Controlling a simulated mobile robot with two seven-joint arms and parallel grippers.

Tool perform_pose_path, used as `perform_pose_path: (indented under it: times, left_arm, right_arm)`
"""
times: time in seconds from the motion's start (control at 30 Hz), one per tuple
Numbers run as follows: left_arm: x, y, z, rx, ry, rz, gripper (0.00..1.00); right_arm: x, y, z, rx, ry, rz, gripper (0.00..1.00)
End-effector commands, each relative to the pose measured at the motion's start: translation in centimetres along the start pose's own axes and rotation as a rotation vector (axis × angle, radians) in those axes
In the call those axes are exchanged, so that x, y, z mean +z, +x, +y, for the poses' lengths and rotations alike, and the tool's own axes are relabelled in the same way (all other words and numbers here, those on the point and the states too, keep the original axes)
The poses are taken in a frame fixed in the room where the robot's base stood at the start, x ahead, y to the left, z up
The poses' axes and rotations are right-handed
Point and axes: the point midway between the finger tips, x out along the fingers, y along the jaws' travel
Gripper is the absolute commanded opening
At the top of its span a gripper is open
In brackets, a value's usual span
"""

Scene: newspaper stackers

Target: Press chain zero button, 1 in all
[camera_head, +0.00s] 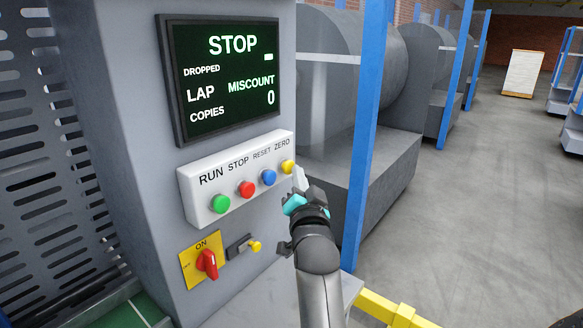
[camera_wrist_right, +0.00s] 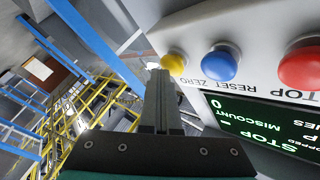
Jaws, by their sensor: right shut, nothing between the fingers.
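The yellow ZERO button (camera_head: 287,167) is the rightmost on the white button box, beside the blue RESET button (camera_head: 268,177). My right gripper (camera_head: 297,178) is shut and empty, with its fingertips just in front of and beside the yellow button. In the right wrist view the yellow button (camera_wrist_right: 174,62) shows just beyond the shut fingertips (camera_wrist_right: 158,76). I cannot tell whether they touch it. The display (camera_head: 228,75) above reads STOP, with MISCOUNT and a 0 below it. My left gripper is not in view.
The green RUN button (camera_head: 220,204) and red STOP button (camera_head: 246,189) are on the same box. A red rotary switch (camera_head: 206,263) and a small yellow-tipped lever (camera_head: 254,246) sit below. A blue post (camera_head: 366,130) stands close right of my arm. Open floor lies farther right.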

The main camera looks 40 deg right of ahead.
Motion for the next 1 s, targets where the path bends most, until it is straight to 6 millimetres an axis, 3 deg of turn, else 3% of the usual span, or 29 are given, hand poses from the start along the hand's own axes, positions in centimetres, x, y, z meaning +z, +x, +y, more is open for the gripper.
perform_pose_path:
  times: [0.57, 1.0]
  left_arm:
    - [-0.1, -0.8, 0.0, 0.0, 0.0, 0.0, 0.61]
    - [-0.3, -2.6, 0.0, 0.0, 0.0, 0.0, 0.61]
  right_arm:
    - [-0.7, -1.0, 0.7, 0.001, -0.001, -0.001, 0.0]
    - [-2.8, -3.8, 2.8, 0.002, -0.002, -0.001, 0.0]
